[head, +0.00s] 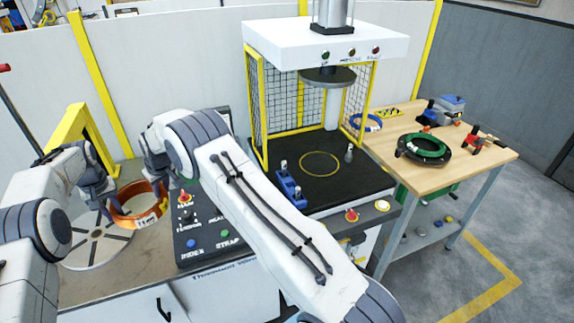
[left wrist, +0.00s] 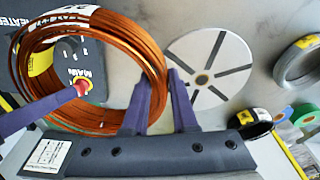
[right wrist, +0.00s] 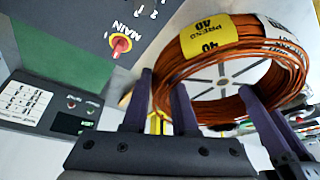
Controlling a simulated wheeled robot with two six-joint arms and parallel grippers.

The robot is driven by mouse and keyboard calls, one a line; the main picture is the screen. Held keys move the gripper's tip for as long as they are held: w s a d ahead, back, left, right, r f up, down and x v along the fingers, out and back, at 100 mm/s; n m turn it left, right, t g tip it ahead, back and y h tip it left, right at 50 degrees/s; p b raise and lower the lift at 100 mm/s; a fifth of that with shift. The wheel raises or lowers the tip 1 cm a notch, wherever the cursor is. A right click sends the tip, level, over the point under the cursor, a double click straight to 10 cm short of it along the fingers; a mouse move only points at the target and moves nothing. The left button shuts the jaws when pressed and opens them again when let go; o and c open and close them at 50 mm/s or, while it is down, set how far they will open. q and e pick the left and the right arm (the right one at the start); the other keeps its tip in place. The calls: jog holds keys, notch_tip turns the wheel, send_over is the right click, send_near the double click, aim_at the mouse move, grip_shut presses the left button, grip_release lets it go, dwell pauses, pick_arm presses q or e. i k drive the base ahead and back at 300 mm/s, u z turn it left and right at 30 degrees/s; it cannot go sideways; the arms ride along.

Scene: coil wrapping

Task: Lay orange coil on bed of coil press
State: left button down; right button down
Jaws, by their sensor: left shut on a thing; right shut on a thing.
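The orange coil (head: 150,217), a copper-coloured wire ring with printed labels, is held in the air above a white slotted disc. It also shows in the left wrist view (left wrist: 152,52) and the right wrist view (right wrist: 217,46). My left gripper (head: 112,205) is shut on the coil's left side. My right gripper (right wrist: 160,85) is shut on its wall on the opposite side; in the head view my right arm partly hides this grip. The coil press (head: 325,45) stands to the right, its black bed (head: 345,180) marked with a yellow circle and empty inside the circle.
The slotted disc (head: 95,240) lies under the coil. A control panel (head: 205,238) stands between coil and press. Small posts and a blue block (head: 290,188) stand on the bed; yellow mesh guards enclose it. A wooden table (head: 470,165) at right holds a green-and-black ring and tools.

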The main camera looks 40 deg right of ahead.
aim_at(319, 163)
jog(key=u, duration=1.9)
jog(key=k, duration=1.7)
jog(key=z, duration=2.35)
jog(key=i, duration=0.55)
jog(key=z, duration=0.05)
